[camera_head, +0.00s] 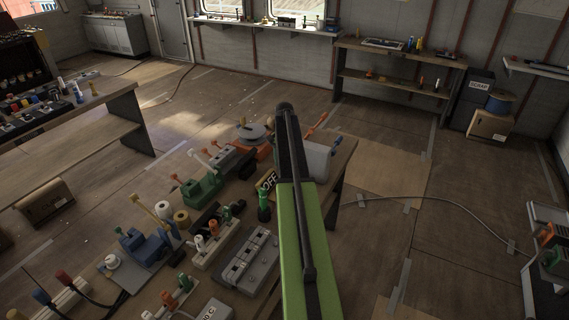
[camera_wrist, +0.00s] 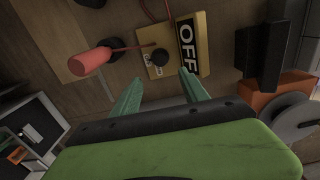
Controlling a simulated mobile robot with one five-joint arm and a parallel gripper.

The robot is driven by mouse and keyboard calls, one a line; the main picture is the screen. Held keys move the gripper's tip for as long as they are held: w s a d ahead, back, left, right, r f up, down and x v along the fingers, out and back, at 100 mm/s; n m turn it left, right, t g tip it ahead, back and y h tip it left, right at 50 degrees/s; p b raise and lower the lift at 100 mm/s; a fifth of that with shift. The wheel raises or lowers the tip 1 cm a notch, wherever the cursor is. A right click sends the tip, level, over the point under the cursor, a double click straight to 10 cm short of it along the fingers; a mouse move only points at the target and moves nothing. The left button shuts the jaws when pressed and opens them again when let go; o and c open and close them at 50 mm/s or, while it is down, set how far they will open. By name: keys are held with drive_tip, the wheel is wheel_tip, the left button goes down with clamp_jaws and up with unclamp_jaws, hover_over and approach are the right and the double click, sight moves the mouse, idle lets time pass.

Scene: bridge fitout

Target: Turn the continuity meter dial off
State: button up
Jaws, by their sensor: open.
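In the wrist view, a yellow box with a black round dial (camera_wrist: 159,57), which looks like the continuity meter (camera_wrist: 147,38), lies on the wooden bench top. A black OFF label on yellow (camera_wrist: 188,42) is beside the dial; it also shows in the head view (camera_head: 267,183), partly behind my arm. My gripper (camera_wrist: 160,75) is open, its two green fingers apart with nothing between them. The dial appears just beyond the fingertips, roughly centred between them. I cannot tell if a finger touches the box. My arm hides the fingers and dial in the head view.
A red probe-like handle (camera_wrist: 90,61) with a red lead lies left of the dial. A dark block (camera_wrist: 265,55) and an orange part with a grey disc (camera_wrist: 297,122) stand to the right. The bench is crowded with switch boxes, including a grey one (camera_head: 248,262).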

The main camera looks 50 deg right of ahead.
wheel_tip(320, 180, up, 5)
drive_tip(key=p, duration=0.3)
drive_tip(key=shift+f, duration=0.1)
